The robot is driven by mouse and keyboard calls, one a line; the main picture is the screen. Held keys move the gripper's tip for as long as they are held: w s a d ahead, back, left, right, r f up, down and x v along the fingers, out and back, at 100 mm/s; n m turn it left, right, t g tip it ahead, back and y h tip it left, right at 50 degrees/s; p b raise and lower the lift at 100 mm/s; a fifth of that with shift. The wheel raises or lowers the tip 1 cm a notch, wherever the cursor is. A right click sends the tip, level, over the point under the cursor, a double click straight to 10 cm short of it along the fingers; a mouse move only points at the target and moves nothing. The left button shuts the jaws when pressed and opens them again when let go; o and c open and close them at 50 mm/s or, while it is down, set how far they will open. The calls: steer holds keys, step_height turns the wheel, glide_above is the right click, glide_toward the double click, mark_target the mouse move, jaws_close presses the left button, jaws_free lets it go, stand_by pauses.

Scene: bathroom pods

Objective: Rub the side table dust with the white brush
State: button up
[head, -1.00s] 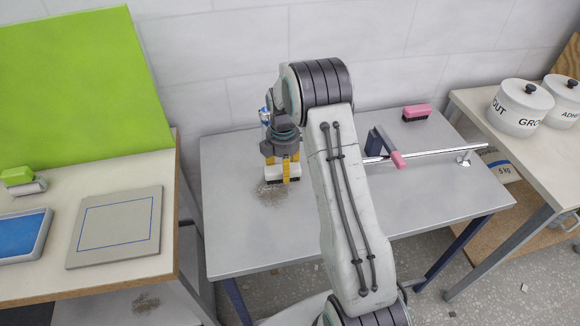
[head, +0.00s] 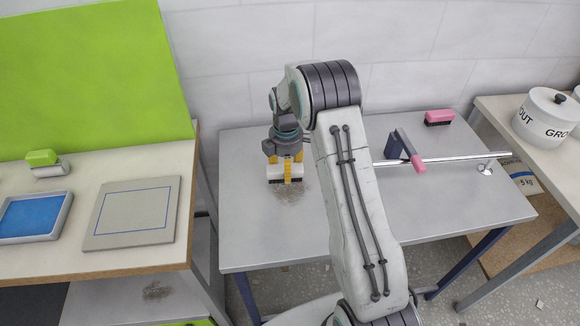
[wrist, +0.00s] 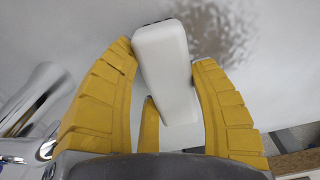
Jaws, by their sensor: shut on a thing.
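My gripper (head: 287,168) is shut on the white brush (head: 274,172), held upright with its dark bristles down at the grey table top (head: 250,225). In the wrist view the white brush (wrist: 165,62) stands between the yellow fingers of my gripper (wrist: 163,65). A brown-grey dust patch (head: 291,194) lies on the table just in front of the brush, partly under or beside it. The dust patch (wrist: 217,28) also shows at the top of the wrist view. Whether the bristles touch the table is hard to tell.
A pink brush (head: 438,117) lies at the table's back right. A chrome rail (head: 455,158) and a pink-tipped tool (head: 417,162) stand right of my arm. Left is a bench with a grey tile (head: 133,213) and blue tray (head: 35,215). Another dust patch (head: 157,290) shows lower left.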

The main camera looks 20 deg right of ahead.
mark_target(303, 170)
steer(key=shift+w+a, duration=0.2)
steer(key=shift+a, duration=0.9)
steer(key=shift+w+a, duration=0.2)
steer(key=shift+a, duration=0.9)
steer(key=shift+w+a, duration=0.2)
steer(key=shift+a, duration=0.9)
steer(key=shift+s+a+f+b, duration=0.15)
steer(key=shift+s+b, duration=0.2)
steer(key=shift+s, duration=0.4)
steer(key=shift+s+d+f+b, duration=0.1)
steer(key=shift+s+d+b, duration=0.15)
steer(key=shift+d, duration=0.85)
steer(key=shift+s+d+b, duration=0.2)
steer(key=shift+s+d, duration=0.05)
steer(key=shift+d, duration=0.8)
steer(key=shift+s+d+r, duration=0.1)
steer(key=shift+s+d, duration=0.1)
steer(key=shift+d, duration=0.9)
steer(key=shift+s+d+r, duration=0.1)
steer(key=shift+s+d, duration=0.05)
steer(key=shift+d, duration=0.95)
steer(key=shift+s+d+r, duration=0.1)
steer(key=shift+s+d, duration=0.1)
steer(key=shift+d, duration=0.9)
steer(key=shift+d, duration=0.1)
